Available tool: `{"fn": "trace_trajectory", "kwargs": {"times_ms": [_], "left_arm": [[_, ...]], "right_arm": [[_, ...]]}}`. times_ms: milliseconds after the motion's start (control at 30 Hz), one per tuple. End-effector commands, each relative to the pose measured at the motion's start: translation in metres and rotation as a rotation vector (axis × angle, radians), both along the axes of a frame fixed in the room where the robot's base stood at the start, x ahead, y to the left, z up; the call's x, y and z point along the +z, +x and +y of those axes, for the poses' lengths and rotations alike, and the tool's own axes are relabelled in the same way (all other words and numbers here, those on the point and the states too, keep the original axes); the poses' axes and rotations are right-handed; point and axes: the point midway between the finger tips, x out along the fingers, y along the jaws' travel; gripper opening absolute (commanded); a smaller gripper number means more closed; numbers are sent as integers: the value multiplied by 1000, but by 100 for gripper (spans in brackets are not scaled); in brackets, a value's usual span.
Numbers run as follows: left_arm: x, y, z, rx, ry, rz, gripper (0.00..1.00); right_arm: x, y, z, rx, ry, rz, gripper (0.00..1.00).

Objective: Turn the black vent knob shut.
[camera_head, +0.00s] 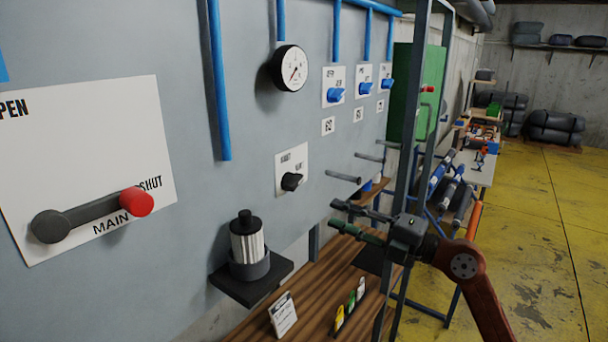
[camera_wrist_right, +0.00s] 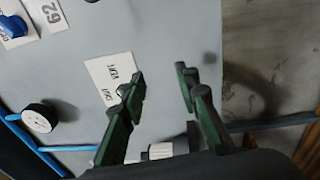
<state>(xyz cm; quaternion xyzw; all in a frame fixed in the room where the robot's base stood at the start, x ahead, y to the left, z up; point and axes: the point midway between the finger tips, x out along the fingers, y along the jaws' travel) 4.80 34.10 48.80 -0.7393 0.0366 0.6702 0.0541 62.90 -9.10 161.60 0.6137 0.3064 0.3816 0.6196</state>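The black vent knob (camera_head: 292,181) sits on a white label plate (camera_head: 281,167) on the grey panel in the head view. Its handle end points to the lower right there. In the right wrist view the plate (camera_wrist_right: 108,72) shows left of the fingers, and one finger hides much or all of the knob. My right gripper (camera_head: 336,215) is open and empty, to the right of the knob, below it in the picture and apart from it. Its two green-black fingers (camera_wrist_right: 162,82) are spread in the wrist view. My left gripper is not in view.
A main lever with a red end (camera_head: 136,202) lies toward SHUT at left. A silver cylinder (camera_head: 247,244) stands on a black bracket below the knob. A gauge (camera_head: 290,68) and blue valves (camera_head: 335,95) are above. Pegs (camera_head: 343,177) stick out at right; a wooden bench (camera_head: 318,290) lies below.

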Motion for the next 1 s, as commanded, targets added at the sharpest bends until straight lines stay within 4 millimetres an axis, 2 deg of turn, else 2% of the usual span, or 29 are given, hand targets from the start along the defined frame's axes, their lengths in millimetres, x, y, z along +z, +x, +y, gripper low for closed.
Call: {"fn": "trace_trajectory", "kwargs": {"times_ms": [33, 100, 233, 367, 800, 1000], "left_arm": [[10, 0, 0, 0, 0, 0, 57], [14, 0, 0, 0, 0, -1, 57], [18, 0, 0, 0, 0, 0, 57], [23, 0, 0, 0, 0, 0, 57], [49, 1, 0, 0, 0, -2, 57], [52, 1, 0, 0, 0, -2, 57]], "right_arm": [[33, -21, 10, -10, -74, -64, 29], [56, -41, 18, -35, -147, -118, 29], [79, -59, 23, -76, -219, -177, 29], [85, -60, 29, -90, -237, -191, 29], [85, -23, 79, -90, -234, -190, 29], [84, -18, 87, -91, -235, -191, 29]]}}
